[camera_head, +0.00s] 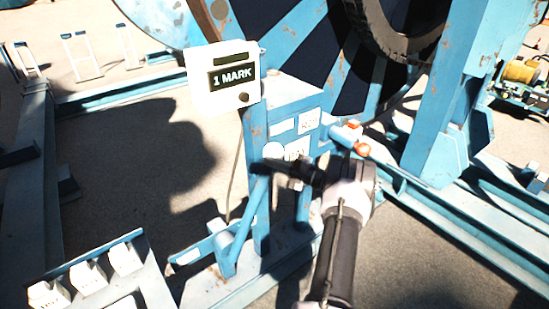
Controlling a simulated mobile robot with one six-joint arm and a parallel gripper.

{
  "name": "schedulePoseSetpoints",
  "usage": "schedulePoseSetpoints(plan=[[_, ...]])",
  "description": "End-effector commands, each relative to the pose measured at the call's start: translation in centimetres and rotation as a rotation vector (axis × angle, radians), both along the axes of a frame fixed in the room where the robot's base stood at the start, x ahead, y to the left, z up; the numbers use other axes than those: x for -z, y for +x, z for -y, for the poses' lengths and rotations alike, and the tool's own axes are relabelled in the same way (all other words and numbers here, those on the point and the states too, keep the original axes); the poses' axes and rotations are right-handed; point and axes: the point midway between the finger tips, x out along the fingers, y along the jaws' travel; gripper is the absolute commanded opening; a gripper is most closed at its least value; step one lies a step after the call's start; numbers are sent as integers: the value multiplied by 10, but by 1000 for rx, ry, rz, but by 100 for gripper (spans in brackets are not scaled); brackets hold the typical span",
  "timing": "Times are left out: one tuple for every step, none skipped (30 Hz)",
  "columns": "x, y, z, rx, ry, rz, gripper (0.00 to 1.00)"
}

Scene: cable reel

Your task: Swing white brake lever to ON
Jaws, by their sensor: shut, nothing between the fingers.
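My gripper (268,166) points left in front of the blue brake post, its dark fingers shut and empty. A white rounded part (273,152), possibly the brake lever's end, shows just above the fingers. I cannot tell whether the fingers touch it. A white label plate (308,121) with small lettering is on the blue housing, and a second lettered plate (297,147) sits below it, partly behind my gripper.
A white display box (222,78) reading "1 MARK" stands above left of the gripper. The large blue reel (285,45) and a tyre (400,30) are behind. Blue frame rails (120,90) surround the area. White blocks (88,277) sit lower left. Bare ground lies left of the post.

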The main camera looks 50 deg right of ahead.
Motion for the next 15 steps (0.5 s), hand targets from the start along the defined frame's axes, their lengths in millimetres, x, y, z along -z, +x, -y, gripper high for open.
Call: schedulePoseSetpoints(plan=[[-12,4,-9,-8,1,-1,0],[-14,6,-15,-12,-1,0,0],[-10,-3,-12,-9,-3,1,0],[-7,-12,-9,-8,-4,1,0],[-6,-19,-8,-9,-2,0,0],[-4,-28,-5,-9,-3,1,0],[-4,-35,-4,-11,-3,1,0],[-3,-42,-2,-11,-3,1,0],[-2,-51,0,-12,-2,1,0],[-1,-57,1,-12,-3,1,0],[0,-62,3,-12,-3,1,0],[0,-69,4,-14,-2,2,0],[1,-73,5,-14,-2,2,0],[1,-77,6,-14,-3,2,0],[2,-81,7,-15,-4,1,0]])
